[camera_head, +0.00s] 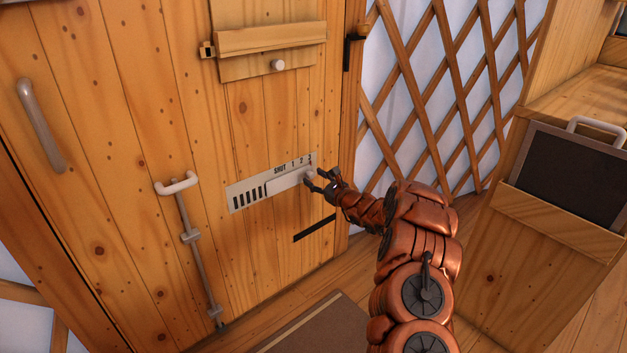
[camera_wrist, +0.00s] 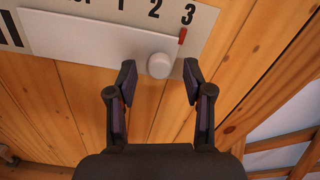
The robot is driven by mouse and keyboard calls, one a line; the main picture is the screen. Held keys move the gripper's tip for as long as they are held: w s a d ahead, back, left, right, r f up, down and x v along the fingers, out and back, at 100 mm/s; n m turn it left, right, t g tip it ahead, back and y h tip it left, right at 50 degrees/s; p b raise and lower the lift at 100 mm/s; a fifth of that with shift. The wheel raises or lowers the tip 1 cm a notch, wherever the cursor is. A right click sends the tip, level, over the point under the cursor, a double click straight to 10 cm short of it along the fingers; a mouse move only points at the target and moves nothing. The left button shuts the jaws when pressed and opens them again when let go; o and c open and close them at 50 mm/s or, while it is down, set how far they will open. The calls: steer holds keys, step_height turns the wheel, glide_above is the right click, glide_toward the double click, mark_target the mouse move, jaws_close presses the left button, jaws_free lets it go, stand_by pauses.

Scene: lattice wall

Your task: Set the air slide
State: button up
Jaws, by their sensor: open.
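The air slide is a pale sliding plate (camera_head: 285,182) on a grey metal backing (camera_head: 237,190) fixed low on the wooden door. The backing is marked SHUT, 1, 2, 3, with several dark slots bare at its left end. The slide's round white knob (camera_wrist: 159,65) sits near its right end. A red pointer (camera_wrist: 182,36) at the slide's right end stands just under the 3. My gripper (camera_wrist: 159,72) is open, its fingertips on either side of the knob in the wrist view, with gaps showing; contact cannot be seen. It also shows at the knob in the head view (camera_head: 314,181).
The door (camera_head: 130,120) also carries a curved handle (camera_head: 41,125), a floor bolt (camera_head: 190,235) and a small hatch (camera_head: 268,45) above the slide. A dark slot (camera_head: 314,228) lies below. A lattice wall (camera_head: 430,90) and wooden cabinet (camera_head: 560,215) stand to the right.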

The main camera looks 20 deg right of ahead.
steer(key=shift+x, duration=0.85)
jaws_close()
